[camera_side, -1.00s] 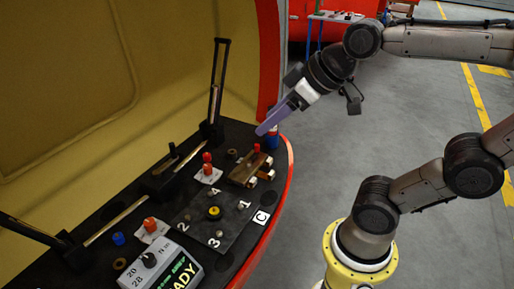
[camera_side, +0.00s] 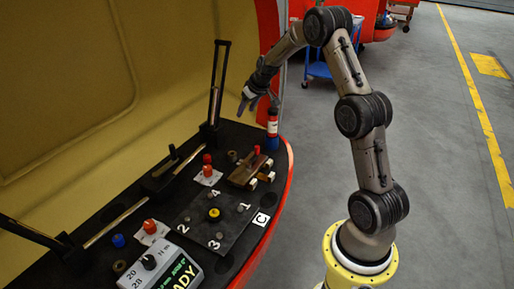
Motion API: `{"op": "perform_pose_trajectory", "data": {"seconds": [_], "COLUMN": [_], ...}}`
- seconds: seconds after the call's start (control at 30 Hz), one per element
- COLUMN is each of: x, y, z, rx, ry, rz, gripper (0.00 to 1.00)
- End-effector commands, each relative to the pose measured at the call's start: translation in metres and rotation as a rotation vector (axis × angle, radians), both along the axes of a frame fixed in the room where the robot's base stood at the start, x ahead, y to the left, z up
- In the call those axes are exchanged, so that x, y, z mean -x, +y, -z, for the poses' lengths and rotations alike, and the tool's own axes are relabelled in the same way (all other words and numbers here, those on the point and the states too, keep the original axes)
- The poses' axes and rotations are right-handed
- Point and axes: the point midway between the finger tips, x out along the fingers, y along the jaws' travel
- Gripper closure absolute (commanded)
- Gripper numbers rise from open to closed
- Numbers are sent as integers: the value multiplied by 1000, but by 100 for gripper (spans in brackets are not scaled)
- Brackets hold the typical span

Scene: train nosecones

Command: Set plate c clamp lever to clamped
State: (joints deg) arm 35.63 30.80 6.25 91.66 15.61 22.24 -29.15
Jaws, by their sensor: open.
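The dark plate (camera_side: 232,232) with numbered spots lies on the black deck next to a white C label (camera_side: 261,218). A yellow-and-black round part (camera_side: 214,213) sits at its middle. A tall black upright lever (camera_side: 219,85) stands at the back of the deck, and a black bar (camera_side: 28,229) slopes at the lower left. I cannot tell which part is the plate C clamp lever. My gripper (camera_side: 243,106) is open above the back of the deck, right of the upright lever and apart from it. Its fingers point down and left.
A red, white and blue bottle (camera_side: 272,125) stands close to my gripper's right. A brown block (camera_side: 246,170) with a red knob, red knobs on a white card (camera_side: 207,177) and a READY display box (camera_side: 165,270) occupy the deck. The yellow shell wall (camera_side: 90,90) rises behind.

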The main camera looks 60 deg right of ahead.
Motion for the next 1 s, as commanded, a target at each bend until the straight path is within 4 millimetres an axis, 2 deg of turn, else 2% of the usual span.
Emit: {"op": "perform_pose_trajectory", "data": {"seconds": [0.03,0.13,0.23,0.33,0.57,1.0], "x": [9,27,42,48,39,11], "y": [-16,-35,-45,-51,-55,-69], "z": [26,62,85,90,117,190], "rx": [-25,-61,-86,-91,-93,-92], "ry": [31,75,105,109,110,109], "rz": [33,78,109,124,124,123], "gripper": [43,43,43,43,43,43]}}
